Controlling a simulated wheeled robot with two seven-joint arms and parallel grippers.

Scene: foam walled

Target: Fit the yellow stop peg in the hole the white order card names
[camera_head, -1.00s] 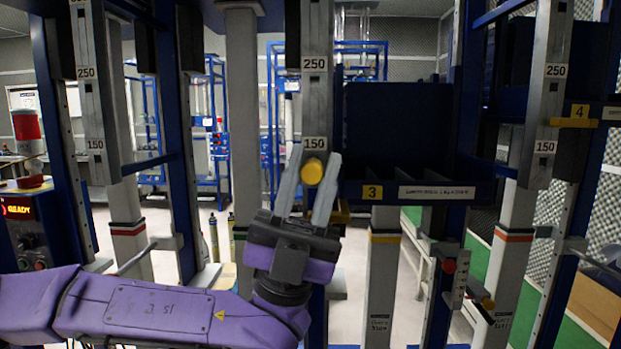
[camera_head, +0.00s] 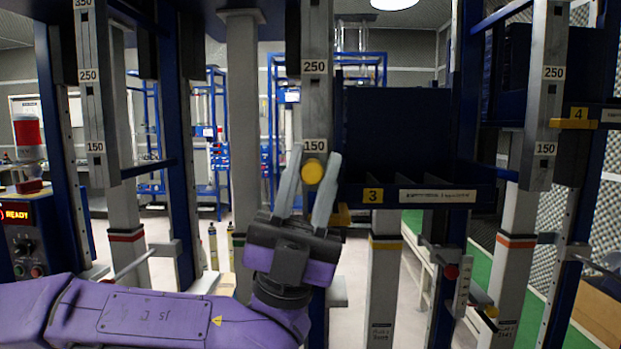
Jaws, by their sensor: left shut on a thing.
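The yellow stop peg (camera_head: 313,172) shows its round yellow end between the fingertips of my left gripper (camera_head: 308,182). The gripper points up and is shut on the peg. Peg and fingers are in front of the grey central upright (camera_head: 316,105), just below its 150 mark. I cannot tell whether the peg is in a hole or only in front of the upright; the fingers hide the spot. No white order card can be made out with certainty. A white label strip (camera_head: 437,196) is on the blue shelf front, its text too small to read. My right gripper is not in view.
Similar uprights marked 150 and 250 stand at the left (camera_head: 93,110) and right (camera_head: 545,105). A blue shelf bin (camera_head: 398,125) marked 3 is right of the gripper. A control box (camera_head: 22,235) reading READY is at the far left.

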